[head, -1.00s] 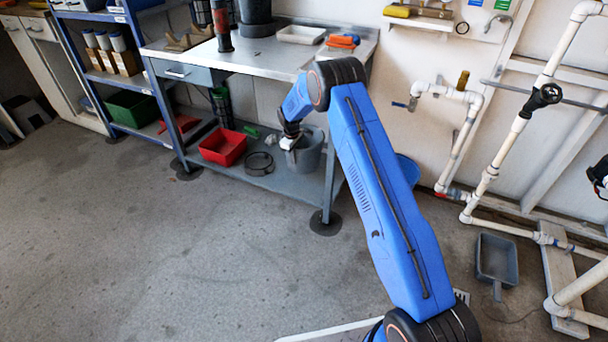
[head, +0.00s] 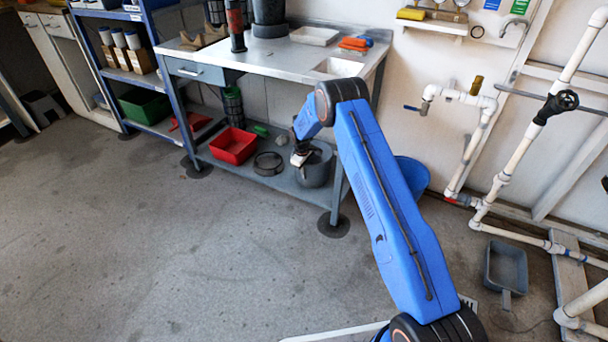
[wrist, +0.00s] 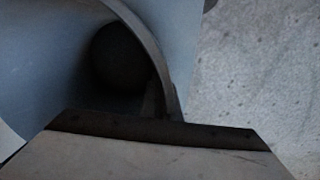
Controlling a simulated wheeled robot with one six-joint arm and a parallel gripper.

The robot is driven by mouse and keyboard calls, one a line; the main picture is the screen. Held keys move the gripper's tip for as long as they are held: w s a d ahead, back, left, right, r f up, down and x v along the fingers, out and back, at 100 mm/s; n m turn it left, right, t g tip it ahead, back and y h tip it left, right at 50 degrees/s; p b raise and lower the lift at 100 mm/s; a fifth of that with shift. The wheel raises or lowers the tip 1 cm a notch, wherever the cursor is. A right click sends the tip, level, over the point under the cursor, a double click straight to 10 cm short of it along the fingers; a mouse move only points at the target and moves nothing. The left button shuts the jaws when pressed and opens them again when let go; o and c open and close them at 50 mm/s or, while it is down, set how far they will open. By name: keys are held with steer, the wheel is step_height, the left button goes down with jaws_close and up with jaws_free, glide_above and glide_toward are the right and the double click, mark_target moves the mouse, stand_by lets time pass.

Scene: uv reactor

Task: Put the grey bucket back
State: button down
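The grey bucket (head: 318,170) is upright at the right end of the workbench's lower shelf (head: 285,184). It looks at or very near the shelf surface; I cannot tell if its base touches. My gripper (head: 301,157) is at the bucket's left rim, pointing down, and appears shut on it. In the wrist view the bucket's curved rim (wrist: 150,40) runs down to the gripper's broad dark finger, with the hollow inside to the left. The other finger is mostly hidden.
A black ring (head: 268,163) and a red bin (head: 233,146) stand left of the bucket on the shelf. The bench leg (head: 336,195) is close on the right. A blue bucket (head: 412,174) is behind my arm. The floor in front is clear.

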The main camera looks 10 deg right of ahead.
steer(key=c, duration=2)
jaws_free()
steer(key=r, duration=0.8)
steer(key=s+r, duration=0.1)
steer(key=r, duration=0.3)
steer(key=shift+a, duration=0.4)
